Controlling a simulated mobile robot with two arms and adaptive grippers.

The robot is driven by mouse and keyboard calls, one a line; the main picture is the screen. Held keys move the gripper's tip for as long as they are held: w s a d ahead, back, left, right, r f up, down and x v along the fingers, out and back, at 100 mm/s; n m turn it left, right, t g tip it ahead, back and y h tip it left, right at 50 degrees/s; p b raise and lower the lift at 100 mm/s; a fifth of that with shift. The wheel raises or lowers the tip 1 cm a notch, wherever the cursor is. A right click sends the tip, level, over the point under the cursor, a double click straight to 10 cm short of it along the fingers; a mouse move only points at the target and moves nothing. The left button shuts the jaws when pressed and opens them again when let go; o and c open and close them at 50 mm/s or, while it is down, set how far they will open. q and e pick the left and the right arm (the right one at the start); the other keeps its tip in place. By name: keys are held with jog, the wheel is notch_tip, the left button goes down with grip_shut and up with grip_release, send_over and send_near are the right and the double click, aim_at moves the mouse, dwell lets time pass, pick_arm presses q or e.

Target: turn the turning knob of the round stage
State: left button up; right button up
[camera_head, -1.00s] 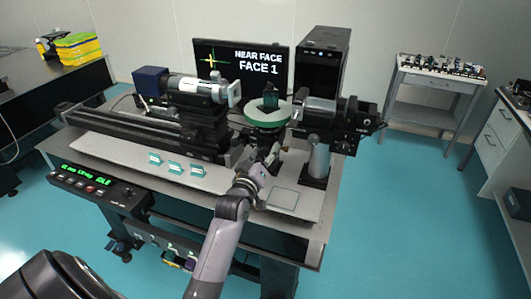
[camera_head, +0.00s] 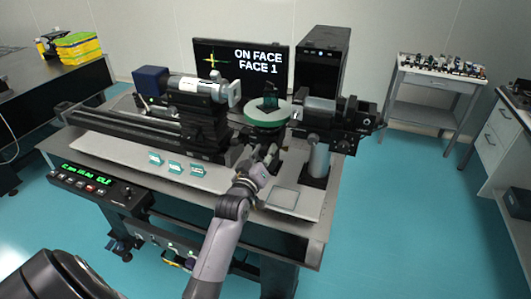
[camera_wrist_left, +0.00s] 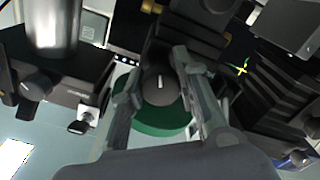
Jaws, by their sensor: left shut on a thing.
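The round stage (camera_head: 266,117) stands at the middle of the optical table, with a pale green rim and a small dark green block (camera_head: 270,96) on top. In the left wrist view its green disc (camera_wrist_left: 160,128) shows behind the fingers. The dark turning knob (camera_wrist_left: 158,87), with a white mark line, sits between the two fingers. My left gripper (camera_head: 262,156) reaches up to the front of the stage; in the wrist view the gripper (camera_wrist_left: 155,95) is closed around the knob. The knob is hidden in the head view. My right gripper is not seen.
A monitor (camera_head: 238,66) behind reads "ON FACE FACE 1". A silver tube (camera_head: 200,88) is left of the stage, and a dark instrument (camera_head: 340,113) on a post is to the right. Small glass pieces (camera_head: 175,167) and a flat square plate (camera_head: 282,198) lie in front.

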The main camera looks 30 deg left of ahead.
pick_arm(q)
jog(key=shift+m, duration=0.5)
jog(key=o, duration=1.2)
jog(key=v, duration=1.2)
jog(key=shift+f, duration=0.1)
